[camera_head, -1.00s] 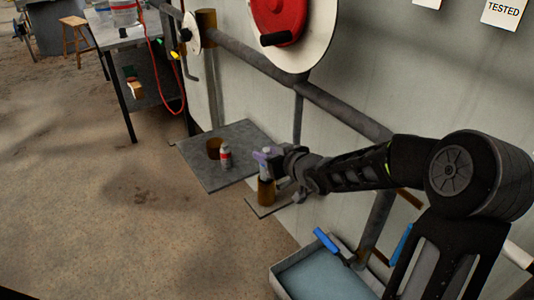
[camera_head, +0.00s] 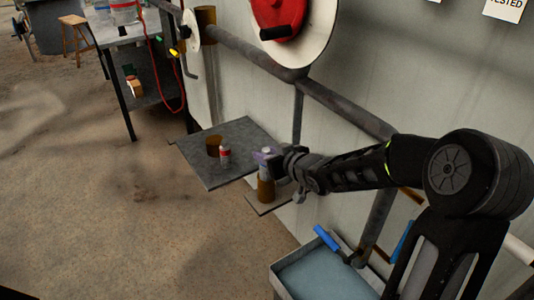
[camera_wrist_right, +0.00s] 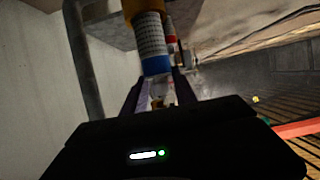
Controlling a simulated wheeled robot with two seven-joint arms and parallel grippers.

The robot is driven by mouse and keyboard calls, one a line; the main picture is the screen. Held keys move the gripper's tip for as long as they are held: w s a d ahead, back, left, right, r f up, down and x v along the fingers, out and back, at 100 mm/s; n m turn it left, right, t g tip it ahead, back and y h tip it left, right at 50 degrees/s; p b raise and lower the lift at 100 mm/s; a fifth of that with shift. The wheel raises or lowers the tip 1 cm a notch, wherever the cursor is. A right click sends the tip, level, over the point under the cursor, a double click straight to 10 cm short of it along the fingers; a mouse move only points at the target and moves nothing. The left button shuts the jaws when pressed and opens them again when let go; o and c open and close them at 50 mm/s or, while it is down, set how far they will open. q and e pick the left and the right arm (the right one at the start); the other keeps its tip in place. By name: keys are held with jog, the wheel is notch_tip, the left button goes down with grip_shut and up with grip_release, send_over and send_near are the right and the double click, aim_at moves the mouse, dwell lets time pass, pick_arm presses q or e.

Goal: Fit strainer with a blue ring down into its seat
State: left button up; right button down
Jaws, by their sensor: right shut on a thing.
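My right gripper (camera_head: 265,156) is at the end of the arm that comes in from the right, above a small shelf on the wall side. In the right wrist view its two purple fingers (camera_wrist_right: 160,92) are closed on the end of the strainer. The strainer shows a blue ring (camera_wrist_right: 156,65) near the fingers and a pale patterned body (camera_wrist_right: 151,38) beyond it. A brown cylinder (camera_head: 266,192), the likely seat, stands under the gripper in line with the strainer. I cannot tell how far the strainer is inside it. My left gripper is out of view.
A grey shelf (camera_head: 197,170) at left holds a brown cup (camera_head: 213,146) and a red-and-white can (camera_head: 225,155). A grey pipe (camera_head: 340,107) runs along the wall above. A tray (camera_head: 283,285) with a blue-handled tool (camera_head: 327,240) lies below right.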

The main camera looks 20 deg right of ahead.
jog(key=shift+f+b, duration=1.4)
jog(key=shift+f, duration=0.3)
jog(key=shift+f, duration=0.25)
jog(key=shift+f+b, duration=0.35)
jog(key=shift+b, duration=0.15)
jog(key=shift+f+b, duration=1)
jog(key=shift+f, duration=0.1)
jog(key=shift+s+f, duration=0.1)
jog(key=shift+f, duration=0.2)
